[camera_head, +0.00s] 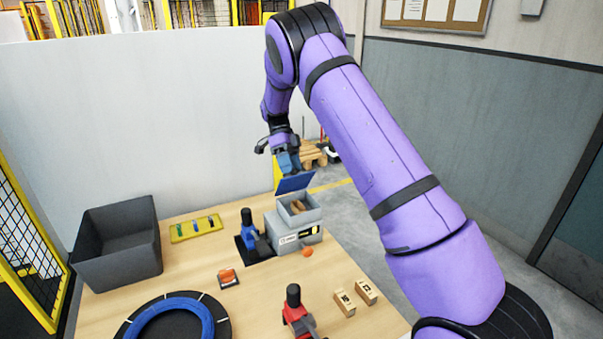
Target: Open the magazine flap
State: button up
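The magazine (313,214) is a grey box on a larger grey machine at the table's far right edge. Its blue flap (294,184) stands raised and tilted above the box's back side. The top is uncovered and brown pieces (297,207) show inside. My gripper (289,168) points down just behind and above the flap's upper edge. I cannot tell whether it touches the flap, and its fingers are too small to read as open or shut.
A blue tool (249,230) stands left of the machine, and an orange ball (307,252) lies before it. A dark bin (117,243), a yellow tray (196,228), a blue ring (172,321), a red tool (297,312) and wooden blocks (366,291) occupy the table.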

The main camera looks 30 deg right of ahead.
aim_at(298, 177)
jog(key=s, duration=0.2)
jog(key=s+f, duration=0.1)
jog(key=s, duration=0.1)
jog(key=shift+s, duration=0.2)
jog(key=s+f+t, duration=0.1)
jog(key=t, duration=0.1)
jog(key=s+f+t, duration=0.1)
jog(key=t, duration=0.1)
jog(key=shift+s, duration=0.25)
jog(key=shift+s+f+t, duration=0.4)
jog(key=shift+f+t, duration=0.25)
jog(key=shift+t, duration=0.25)
jog(key=shift+s+f+t, duration=0.4)
jog(key=shift+f+t, duration=0.25)
jog(key=shift+t, duration=0.25)
notch_tip(298, 177, up, 9)
jog(key=s+a+n+g, duration=0.1)
jog(key=n+g, duration=0.8)
jog(key=n, duration=0.9)
jog(key=shift+s+a+g, duration=0.3)
jog(key=shift+s+a, duration=0.1)
jog(key=shift+s, duration=0.15)
